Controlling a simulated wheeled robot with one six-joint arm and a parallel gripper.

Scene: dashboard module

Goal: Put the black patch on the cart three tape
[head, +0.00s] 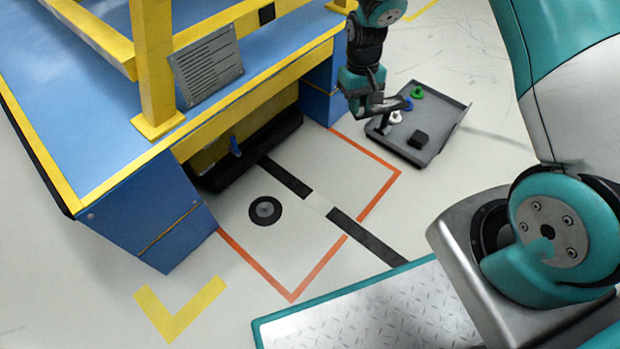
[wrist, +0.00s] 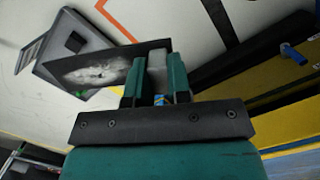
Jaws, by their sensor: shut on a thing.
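My gripper (head: 384,108) is above the left side of a grey tray, in the head view. In the wrist view, its green fingers (wrist: 156,75) are closed on a grey block-like part. A flat dark plate with a pale smear, apparently the black patch (wrist: 88,68), extends left from the fingers. Its join to the grey part is partly hidden. The cart bay's floor tape is an orange outline (head: 262,264). A black tape strip (head: 362,235) crosses it, broken by a pale gap (head: 318,203).
The tray (head: 428,153) holds a black block (head: 418,139), a green disc (head: 417,92) and other small discs. A round black disc (head: 265,210) lies inside the outline. A blue and yellow bench (head: 85,120) stands left. Floor between tray and outline is clear.

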